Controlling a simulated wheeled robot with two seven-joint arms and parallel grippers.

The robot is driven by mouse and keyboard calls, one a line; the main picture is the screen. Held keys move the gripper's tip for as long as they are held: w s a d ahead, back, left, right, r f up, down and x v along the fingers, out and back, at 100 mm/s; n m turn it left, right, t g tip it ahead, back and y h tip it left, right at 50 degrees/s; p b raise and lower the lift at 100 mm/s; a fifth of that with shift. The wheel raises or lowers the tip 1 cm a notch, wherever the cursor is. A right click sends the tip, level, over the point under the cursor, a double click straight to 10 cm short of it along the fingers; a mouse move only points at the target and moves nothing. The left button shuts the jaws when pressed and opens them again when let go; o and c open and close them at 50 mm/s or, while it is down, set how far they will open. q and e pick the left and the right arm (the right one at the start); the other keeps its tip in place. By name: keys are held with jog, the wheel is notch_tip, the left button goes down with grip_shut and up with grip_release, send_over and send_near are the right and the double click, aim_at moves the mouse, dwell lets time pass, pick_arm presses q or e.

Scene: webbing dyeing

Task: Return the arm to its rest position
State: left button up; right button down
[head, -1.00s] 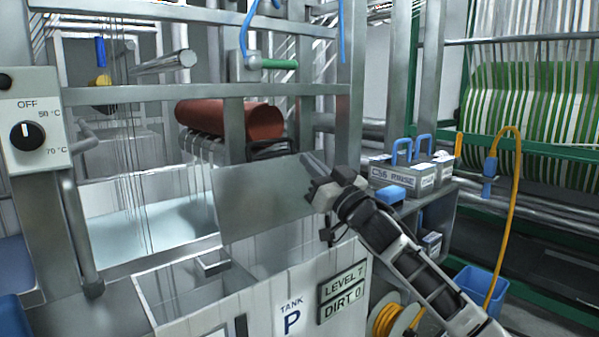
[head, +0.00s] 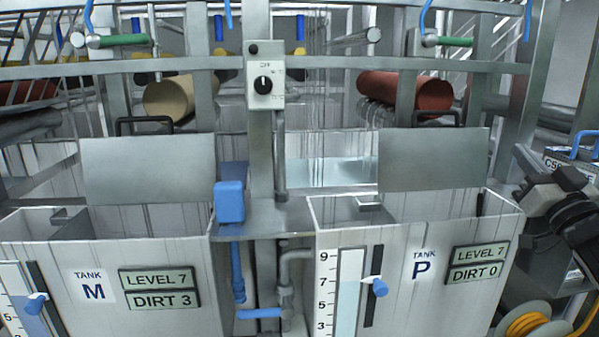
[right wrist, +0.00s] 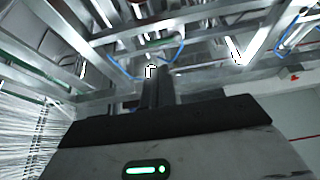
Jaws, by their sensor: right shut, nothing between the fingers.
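My right gripper (head: 522,155) is at the right edge of the head view, beside tank P (head: 400,270) and its raised grey lid panel (head: 432,160). Its fingers are shut with nothing held, pointing up and to the left. In the right wrist view, the shut dark fingers (right wrist: 155,88) point up towards overhead metal beams. The rest of my right arm runs out of the picture at the right. My left gripper is not in view.
Tank M (head: 110,290) stands left of tank P, reading level 7, dirt 3; tank P reads level 7, dirt 0. A control box with a dial (head: 264,84) is on the post between them.

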jog(key=s+a+f+g, duration=0.2)
jog(key=a+f, duration=0.2)
jog(key=f, duration=0.5)
jog(key=s+a+f+g, duration=0.15)
jog(key=a+f, duration=0.25)
jog(key=f, duration=0.6)
jog(key=s+a+f+g, duration=0.1)
jog(key=a+f+g, duration=0.3)
jog(key=f, duration=0.5)
jog(key=s+a+f+n+g+y, duration=0.2)
jog(key=s+a+f+g, duration=0.3)
jog(key=s+a+f, duration=1.1)
jog(key=s+a, duration=0.1)
jog(key=s, duration=0.2)
jog(key=shift+s+f, duration=0.15)
jog(key=shift+s, duration=0.15)
jog(key=shift+d+g, duration=0.15)
jog(key=shift+g, duration=0.1)
